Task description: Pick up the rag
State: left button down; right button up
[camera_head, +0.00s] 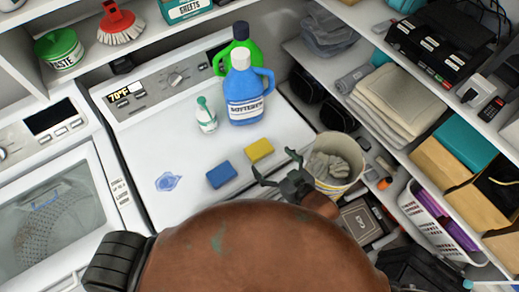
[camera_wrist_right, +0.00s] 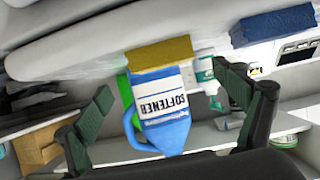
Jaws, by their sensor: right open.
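Crumpled grey cloth, which looks like a rag (camera_head: 330,168), lies in a pale bucket (camera_head: 338,188) at the right end of the white machine top. My right gripper (camera_head: 276,166) is open and empty, just left of the bucket and near the yellow sponge (camera_head: 259,150). In the right wrist view the open fingers (camera_wrist_right: 162,85) frame the blue softener bottle (camera_wrist_right: 160,108) and the yellow sponge (camera_wrist_right: 160,53) beyond them; the grey cloth cannot be made out there. My left gripper is not seen.
A blue sponge (camera_head: 221,174) and a small blue crumpled item (camera_head: 168,181) lie on the white top (camera_head: 165,140). Blue (camera_head: 246,92) and green (camera_head: 238,45) bottles and a small white bottle (camera_head: 206,115) stand behind. Loaded shelves rise right of the bucket.

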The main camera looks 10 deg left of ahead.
aim_at(259, 149)
jog(key=x, duration=0.8)
jog(key=shift+s+a+r+b, duration=0.1)
jog(key=shift+a+r+b, duration=0.15)
jog(key=shift+b, duration=0.1)
jog(key=shift+c, duration=0.4)
jog(key=c, duration=1.1)
jog(key=shift+o, duration=0.2)
jog(key=shift+r, duration=0.1)
